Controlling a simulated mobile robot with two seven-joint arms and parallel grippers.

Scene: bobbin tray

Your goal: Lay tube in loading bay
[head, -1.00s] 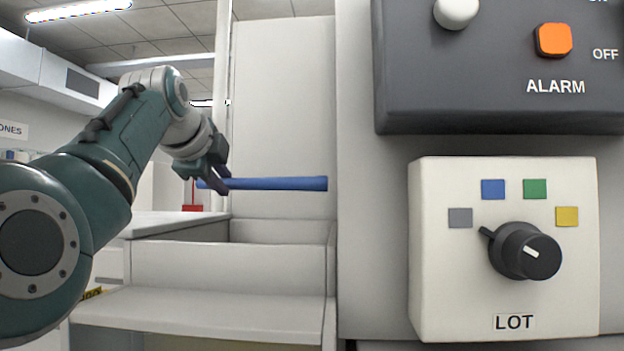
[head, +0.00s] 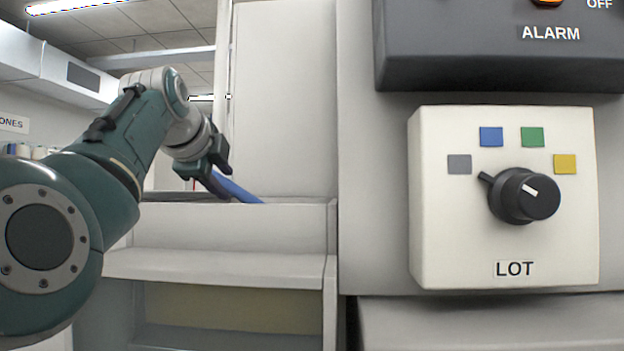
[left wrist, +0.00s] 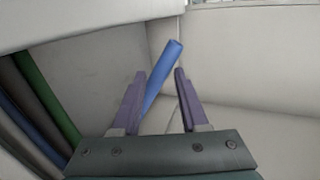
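The blue tube (head: 238,191) slopes down to the right from my left gripper (head: 208,182) in the head view. Its lower end is hidden behind the front wall of a pale bay (head: 290,218). In the left wrist view the tube (left wrist: 160,77) lies at a slant between the two purple fingers of my left gripper (left wrist: 161,76). The fingers stand apart, wider than the tube. The tube is close to the left finger; I cannot tell if they touch. My right gripper is not in view.
Green and other dark tubes (left wrist: 45,100) lie at the left of the left wrist view, beyond a pale edge. A LOT dial box (head: 500,260) and a dark ALARM panel (head: 450,60) stand to the right. A tall pale panel (head: 285,100) rises behind the bay.

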